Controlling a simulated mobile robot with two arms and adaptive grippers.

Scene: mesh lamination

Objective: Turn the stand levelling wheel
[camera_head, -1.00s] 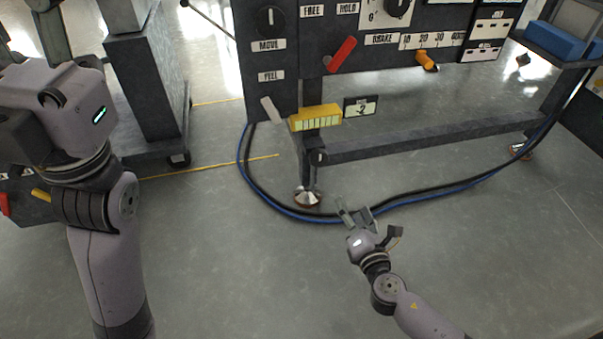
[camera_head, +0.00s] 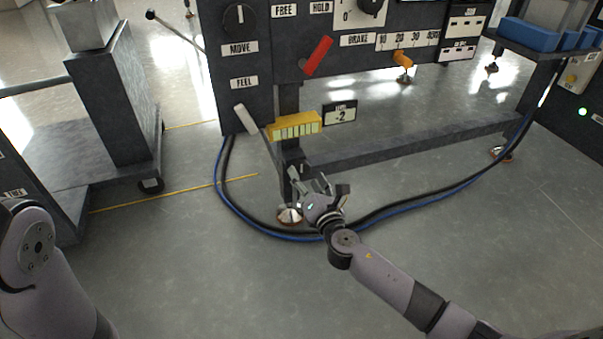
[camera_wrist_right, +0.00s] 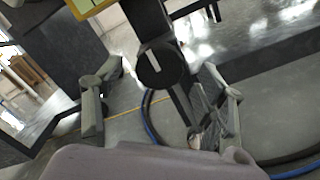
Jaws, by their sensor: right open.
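The levelling wheel (camera_wrist_right: 160,66) is a round black knob with a white mark, on the dark leg of the stand. In the right wrist view it shows between the two fingers of my right gripper (camera_wrist_right: 163,72), which is open. The fingers stand apart on either side of it; I cannot tell how far it is in depth. In the head view my right gripper (camera_head: 318,184) is at the lower part of the leg and largely hides the wheel. A yellow level gauge (camera_head: 296,126) and a display reading -2 (camera_head: 340,114) are above. My left gripper is out of view.
The leg's round foot (camera_head: 289,216) stands on the floor. A blue and black cable (camera_head: 390,211) curves around it. A low dark crossbar (camera_head: 420,143) runs right from the leg. A red lever (camera_head: 318,55) is on the panel above. Floor in front is clear.

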